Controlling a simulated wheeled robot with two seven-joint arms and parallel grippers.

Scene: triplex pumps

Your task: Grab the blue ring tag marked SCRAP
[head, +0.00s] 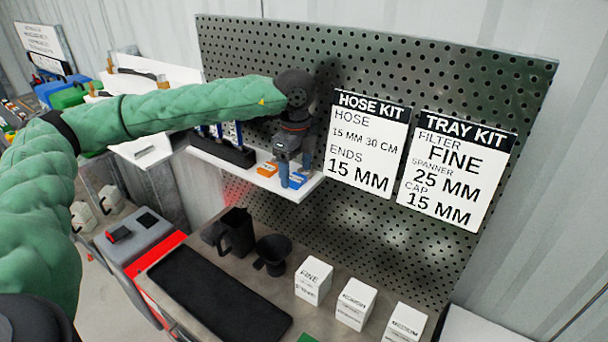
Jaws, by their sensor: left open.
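A small blue tag (297,180) lies near the right end of the white shelf (257,178) on the pegboard. Its marking is too small to read, and I cannot make out a ring shape. An orange tag (267,169) lies just left of it. My left gripper (295,172) points down over the right end of the shelf, with its fingers apart at the blue tag. The fingers partly cover the tag, and I cannot tell whether they touch it. My right gripper is not in view.
A dark rack with blue upright items (225,150) stands on the shelf, left of the tags. The pegboard (400,60) with two kit signs is close behind. Below, the bench holds a black jug (236,232), a black funnel (272,254), a dark mat (220,300) and white boxes (313,280).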

